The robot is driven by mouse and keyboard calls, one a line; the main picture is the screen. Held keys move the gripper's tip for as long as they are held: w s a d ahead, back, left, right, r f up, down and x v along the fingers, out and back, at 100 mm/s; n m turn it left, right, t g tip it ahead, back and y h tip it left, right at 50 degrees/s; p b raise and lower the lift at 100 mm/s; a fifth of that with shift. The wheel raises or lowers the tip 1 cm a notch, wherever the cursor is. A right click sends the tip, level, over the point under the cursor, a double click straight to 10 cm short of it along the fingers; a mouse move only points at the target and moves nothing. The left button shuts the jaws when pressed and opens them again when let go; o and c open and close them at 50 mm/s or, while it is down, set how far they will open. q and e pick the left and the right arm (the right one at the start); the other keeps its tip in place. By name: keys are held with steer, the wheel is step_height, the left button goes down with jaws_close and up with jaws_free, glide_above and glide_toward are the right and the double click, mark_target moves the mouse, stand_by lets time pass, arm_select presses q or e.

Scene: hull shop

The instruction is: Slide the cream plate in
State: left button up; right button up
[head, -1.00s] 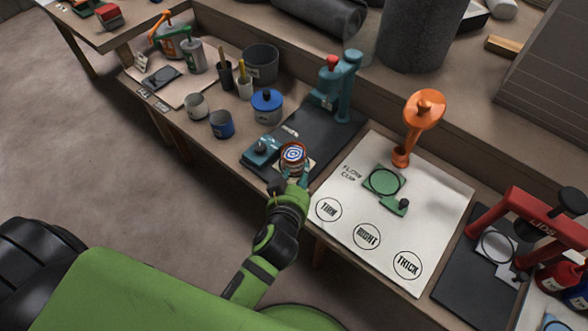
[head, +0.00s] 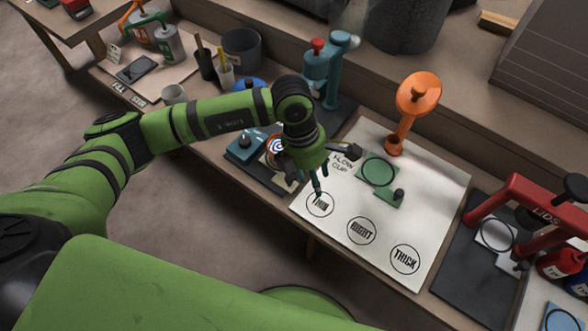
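A small cream plate (head: 285,184) lies low on the dark mat, beside the tin with a blue-and-white ringed top (head: 276,146). My arm and gripper hide part of both, so I cannot tell how far in the plate sits. My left gripper (head: 319,188) points down just right of the plate, over the white sheet's left edge near the circle marked THIN. My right gripper is not in view.
A teal stand with a red knob (head: 318,62) rises behind my gripper. An orange stand (head: 406,110) and a green plate (head: 379,170) stand on the white sheet (head: 325,229). A red press (head: 515,195) is at the right.

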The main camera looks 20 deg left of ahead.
mark_target(289, 177)
arm_select(q)
steer(key=a+y, duration=0.1)
steer(key=a, duration=0.1)
steer(key=w+a, duration=0.1)
steer(key=a, duration=0.1)
steer(key=w+a+y, duration=0.1)
steer(key=a, duration=0.1)
steer(key=shift+w+r+t+y, duration=0.1)
steer(key=shift+w+t+y, duration=0.1)
steer(key=shift+t+y, duration=0.1)
steer(key=shift+a+f, duration=0.2)
steer(key=shift+a, duration=0.15)
step_height(289, 177, down, 6)
steer(key=shift+d+f, duration=0.1)
steer(key=shift+f, duration=0.15)
jaws_close()
